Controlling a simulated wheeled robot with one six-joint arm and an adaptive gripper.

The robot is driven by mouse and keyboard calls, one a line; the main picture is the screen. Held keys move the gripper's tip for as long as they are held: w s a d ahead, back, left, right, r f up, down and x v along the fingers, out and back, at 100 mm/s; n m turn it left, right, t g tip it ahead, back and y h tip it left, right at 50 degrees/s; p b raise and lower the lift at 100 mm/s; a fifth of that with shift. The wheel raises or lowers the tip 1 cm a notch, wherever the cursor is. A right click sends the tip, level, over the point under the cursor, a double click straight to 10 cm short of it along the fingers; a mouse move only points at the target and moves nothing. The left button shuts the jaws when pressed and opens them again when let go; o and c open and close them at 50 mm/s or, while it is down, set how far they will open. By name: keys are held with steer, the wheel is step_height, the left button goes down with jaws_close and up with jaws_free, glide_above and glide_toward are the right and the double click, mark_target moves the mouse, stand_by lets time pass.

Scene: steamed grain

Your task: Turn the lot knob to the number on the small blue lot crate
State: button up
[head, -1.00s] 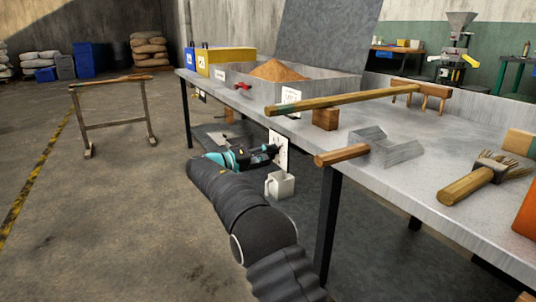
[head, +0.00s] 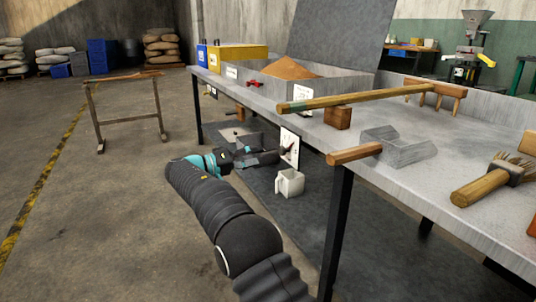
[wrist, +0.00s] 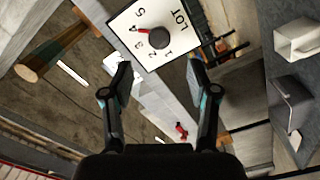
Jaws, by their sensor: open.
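The white lot panel (wrist: 155,20) has a round dark lot knob (wrist: 159,38) with numbers 1 to 5 around it. Its red pointer appears to face the 4 in the wrist view. In the head view the panel (head: 289,148) hangs at the front edge of the table. My gripper (wrist: 158,64) is open and empty, its fingertips apart below the knob in the picture, not around it. In the head view my gripper (head: 268,157) is just left of the panel. The small blue crate (head: 201,56) is at the table's far left end; its number is too small to read.
A white mug (head: 290,183) is below the panel. A yellow box (head: 238,56), a grain tray (head: 330,84), a long wooden-handled tool (head: 350,99) and a wooden fork (head: 480,185) lie on the table (head: 425,185). The floor at left is clear up to a wooden trestle (head: 128,108).

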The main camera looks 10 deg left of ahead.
steer(key=shift+v, duration=1.55)
step_height(320, 180, down, 12)
steer(key=n+y, duration=0.4)
steer(key=n, duration=0.2)
steer(key=s+d+f+n+g+y+p, duration=0.1)
steer(key=s+d+f+n+g+y, duration=0.15)
steer(key=s+d+g, duration=0.35)
steer(key=s+d+r+m+y+p, duration=0.2)
steer(key=s+d+r, duration=0.4)
steer(key=s+d, duration=0.3)
steer(key=s+d+r+m+t+y+p, duration=0.1)
steer(key=s+d+r+m+y+p, duration=0.2)
steer(key=s, duration=1.2)
steer(key=s+d+r+m+y+p, duration=0.3)
steer(key=s+d+r+m+p, duration=0.1)
steer(key=s+d+r, duration=0.6)
steer(key=s+d, duration=0.3)
steer(key=d, duration=0.2)
steer(key=shift+t+p, duration=0.3)
steer(key=shift+p, duration=0.1)
